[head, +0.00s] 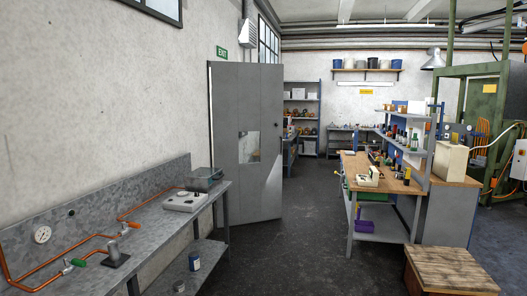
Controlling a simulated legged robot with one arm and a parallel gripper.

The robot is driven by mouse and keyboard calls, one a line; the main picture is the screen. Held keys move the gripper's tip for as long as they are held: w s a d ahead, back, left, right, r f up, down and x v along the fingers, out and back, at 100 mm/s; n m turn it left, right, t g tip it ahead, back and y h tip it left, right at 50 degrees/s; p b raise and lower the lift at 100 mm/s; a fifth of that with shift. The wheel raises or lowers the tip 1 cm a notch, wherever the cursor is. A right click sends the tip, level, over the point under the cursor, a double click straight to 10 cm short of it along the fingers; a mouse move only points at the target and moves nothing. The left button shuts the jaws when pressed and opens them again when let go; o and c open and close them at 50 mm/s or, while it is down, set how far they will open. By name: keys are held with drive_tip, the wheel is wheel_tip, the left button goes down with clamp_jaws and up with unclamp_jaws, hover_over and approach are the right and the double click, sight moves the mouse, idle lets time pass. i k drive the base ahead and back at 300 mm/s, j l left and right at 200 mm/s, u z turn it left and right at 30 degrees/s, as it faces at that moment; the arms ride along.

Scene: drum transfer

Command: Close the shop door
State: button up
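The shop door (231,178) is a grey metal door with a small window (249,146). It stands open, swung out from the left wall into the room. Its frame edge shows along its left side, below a green EXIT sign (222,53). I cannot make out a handle. My gripper is not in view.
A grey bench (160,228) with copper pipes runs along the left wall up to the door. A wooden-topped workbench (388,180) stands right of centre, and a wooden crate (450,270) is at the front right. Dark floor (300,245) between them is clear.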

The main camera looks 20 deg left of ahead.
sight(246, 97)
drive_tip(key=i+j+u, duration=0.2)
drive_tip(key=i, duration=0.15)
drive_tip(key=i+j+u, duration=0.1)
drive_tip(key=i+u, duration=0.5)
drive_tip(key=i, duration=5.4)
drive_tip(key=i+z, duration=0.15)
drive_tip(key=i, duration=0.35)
drive_tip(key=i+j+z, duration=0.15)
drive_tip(key=i, duration=0.4)
drive_tip(key=i+j+z, duration=0.1)
drive_tip(key=i, duration=0.4)
drive_tip(key=i+j+z, duration=0.15)
drive_tip(key=i+j, duration=0.15)
drive_tip(key=i, duration=0.2)
